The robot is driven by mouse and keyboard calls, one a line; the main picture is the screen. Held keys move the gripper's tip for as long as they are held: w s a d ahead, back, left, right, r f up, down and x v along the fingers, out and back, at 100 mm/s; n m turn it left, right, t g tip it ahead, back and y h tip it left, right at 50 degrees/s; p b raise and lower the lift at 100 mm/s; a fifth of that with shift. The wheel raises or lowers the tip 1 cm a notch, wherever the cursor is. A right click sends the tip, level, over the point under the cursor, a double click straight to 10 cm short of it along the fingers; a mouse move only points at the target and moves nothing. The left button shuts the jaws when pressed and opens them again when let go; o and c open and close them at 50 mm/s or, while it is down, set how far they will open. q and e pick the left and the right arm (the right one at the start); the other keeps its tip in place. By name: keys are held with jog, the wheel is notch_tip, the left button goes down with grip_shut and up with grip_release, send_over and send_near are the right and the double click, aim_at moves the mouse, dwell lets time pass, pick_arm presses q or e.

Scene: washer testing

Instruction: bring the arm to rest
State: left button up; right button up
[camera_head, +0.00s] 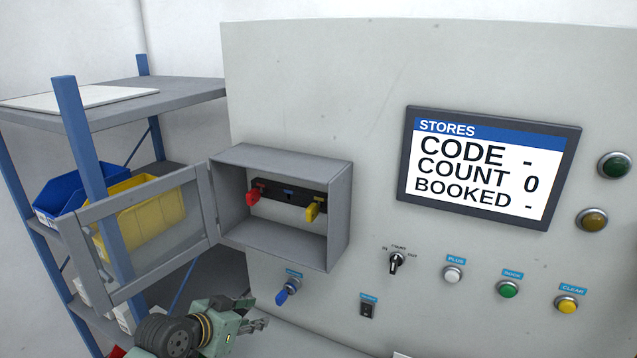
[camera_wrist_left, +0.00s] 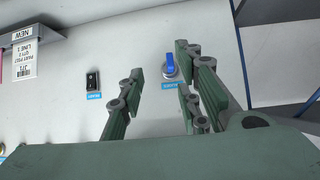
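My left gripper (camera_head: 257,312) is low in the head view, in front of the panel and just below left of the blue rotary knob (camera_head: 287,291). My right gripper is in neither view.
The grey panel (camera_head: 380,60) carries an open box (camera_head: 340,215) with red (camera_head: 254,194) and yellow (camera_head: 313,211) handles; its clear door (camera_head: 130,240) swings left above my arm. A black rocker switch (camera_head: 367,311) is right of the knob. Shelving (camera_head: 70,100) stands left with blue and yellow bins.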

pick_arm(q)
jog(key=s+d+f+g+y, duration=0.1)
jog(key=s+f, duration=0.2)
jog(key=s, duration=0.3)
jog(key=s+d+f+n+g, duration=0.1)
jog(key=s+f, duration=0.2)
jog(key=s, duration=0.3)
jog(key=s+d+f+g+y, duration=0.1)
jog(key=s+f, duration=0.2)
jog(key=s, duration=0.3)
jog(key=s+a+n+g+y, duration=0.1)
jog(key=s+a+g, duration=0.1)
jog(key=s, duration=0.7)
jog(key=s+a+n+g+y, duration=0.1)
jog(key=s+a+n+y, duration=0.1)
jog(key=s, duration=0.6)
notch_tip(320, 180, down, 33)
jog(key=s+g+b, duration=0.1)
jog(key=s+b, duration=0.1)
jog(key=b, duration=0.5)
jog(key=s+a+f+b, duration=0.1)
jog(key=s+f+b, duration=0.1)
jog(key=s+f, duration=0.6)
jog(key=s+a+f+g+b, duration=0.1)
jog(key=s+a+f+b, duration=0.1)
jog(key=s+f, duration=0.6)
notch_tip(320, 180, down, 6)
jog(key=shift+s+f+m+g+b, duration=0.15)
jog(key=shift+s+m+g+b, duration=0.2)
jog(key=shift+b, duration=0.3)
